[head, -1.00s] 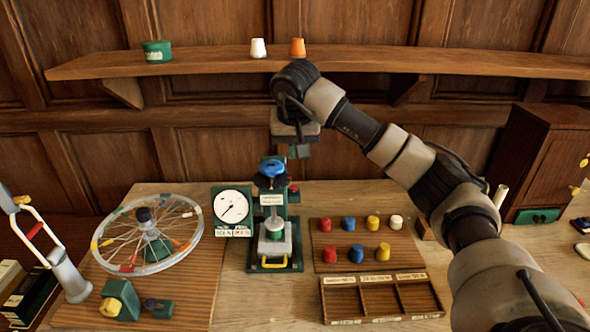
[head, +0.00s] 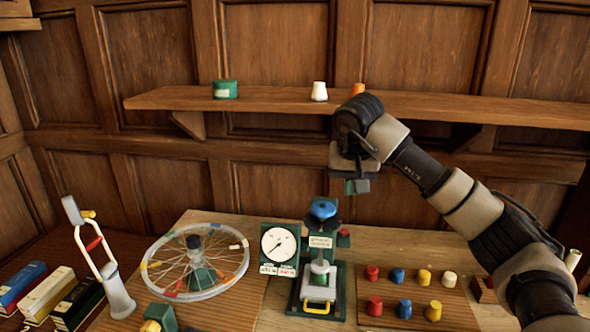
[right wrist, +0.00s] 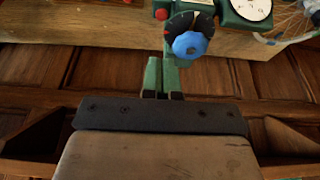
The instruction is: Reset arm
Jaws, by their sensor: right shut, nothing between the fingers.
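My right gripper (head: 357,186) hangs from my right arm, in front of the panelled wall and below the shelf. Its green fingers are together with nothing between them, as the right wrist view (right wrist: 160,78) also shows. In the head view it is above and right of the blue knob (head: 322,209) on the green press (head: 320,262). In the right wrist view the blue knob (right wrist: 190,45) appears just beyond and right of the fingertips, apart from them. My left gripper is not in view.
The shelf (head: 290,103) holds a green tin (head: 225,89), a white cup (head: 319,91) and an orange cup (head: 358,89). A spoked wheel (head: 160,282), a dial gauge (head: 280,247) and a board (head: 380,318) of coloured knobs stand on the bench. Books (head: 22,285) lie at left.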

